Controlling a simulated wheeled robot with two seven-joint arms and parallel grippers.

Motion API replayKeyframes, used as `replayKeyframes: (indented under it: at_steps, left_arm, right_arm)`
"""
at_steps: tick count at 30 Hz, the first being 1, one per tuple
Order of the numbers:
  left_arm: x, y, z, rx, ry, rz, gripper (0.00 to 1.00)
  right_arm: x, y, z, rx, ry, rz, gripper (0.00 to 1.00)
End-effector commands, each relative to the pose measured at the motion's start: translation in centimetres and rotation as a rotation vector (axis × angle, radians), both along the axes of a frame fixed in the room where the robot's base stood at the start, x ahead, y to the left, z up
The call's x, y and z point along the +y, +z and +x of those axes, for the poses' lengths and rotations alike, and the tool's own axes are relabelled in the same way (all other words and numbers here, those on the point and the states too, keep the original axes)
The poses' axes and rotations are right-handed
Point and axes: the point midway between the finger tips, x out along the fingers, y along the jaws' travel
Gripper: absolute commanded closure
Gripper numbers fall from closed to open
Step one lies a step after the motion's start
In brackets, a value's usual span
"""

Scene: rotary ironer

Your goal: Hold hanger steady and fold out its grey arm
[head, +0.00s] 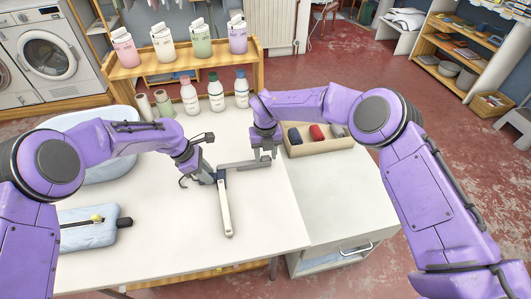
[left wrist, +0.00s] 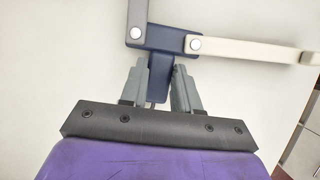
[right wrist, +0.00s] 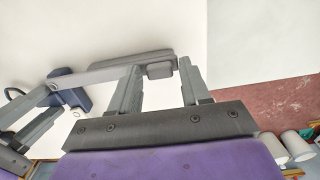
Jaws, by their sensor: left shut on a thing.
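The hanger has a navy hub (head: 221,175), a grey arm (head: 240,165) and a cream arm (head: 227,208). My left gripper (head: 209,177) is shut on the navy hub, which also shows in the left wrist view (left wrist: 148,62). The grey arm points right, away from the hub; the cream arm points toward the table's front. My right gripper (head: 264,156) is at the grey arm's outer end. In the right wrist view its fingers stand apart, with a small grey block (right wrist: 160,71) on the arm (right wrist: 105,73) between them. The block looks clear of the right finger.
The white table (head: 150,230) is clear in front of the hanger. A tray (head: 318,145) with dark and red rolled items stands behind right. Bottles (head: 216,92) and a wooden shelf (head: 190,60) stand at the back. A pale blue pad (head: 85,238) lies at left.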

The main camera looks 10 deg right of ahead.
Motion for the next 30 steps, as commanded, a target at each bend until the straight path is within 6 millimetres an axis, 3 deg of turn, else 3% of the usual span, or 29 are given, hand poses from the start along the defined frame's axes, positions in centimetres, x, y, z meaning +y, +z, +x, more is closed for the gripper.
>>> replayKeyframes:
  at_steps: [1, 3, 4, 10, 20, 30]
  left_arm:
    - [0.0, 0.0, 0.0, 0.0, 0.0, 0.0, 1.0]
    - [0.0, 0.0, 0.0, 0.0, 0.0, 0.0, 1.0]
    - [0.0, 0.0, 0.0, 0.0, 0.0, 0.0, 1.0]
    - [0.0, 0.0, 0.0, 0.0, 0.0, 0.0, 1.0]
    - [0.0, 0.0, 0.0, 0.001, -0.001, 0.0, 1.0]
    - [0.0, 0.0, 0.0, 0.001, 0.0, 0.001, 1.0]
  right_arm:
    - [0.0, 0.0, 0.0, 0.0, 0.0, 0.0, 0.72]
    - [0.0, 0.0, 0.0, 0.0, 0.0, 0.0, 0.95]
    - [0.0, 0.0, 0.0, 0.0, 0.0, 0.0, 1.0]
    - [0.0, 0.0, 0.4, -0.001, 0.02, 0.0, 1.0]
    - [0.4, 0.0, 3.6, -0.003, 0.227, -0.001, 1.0]
    - [0.4, 0.1, 4.0, 0.0, 0.264, -0.001, 1.0]
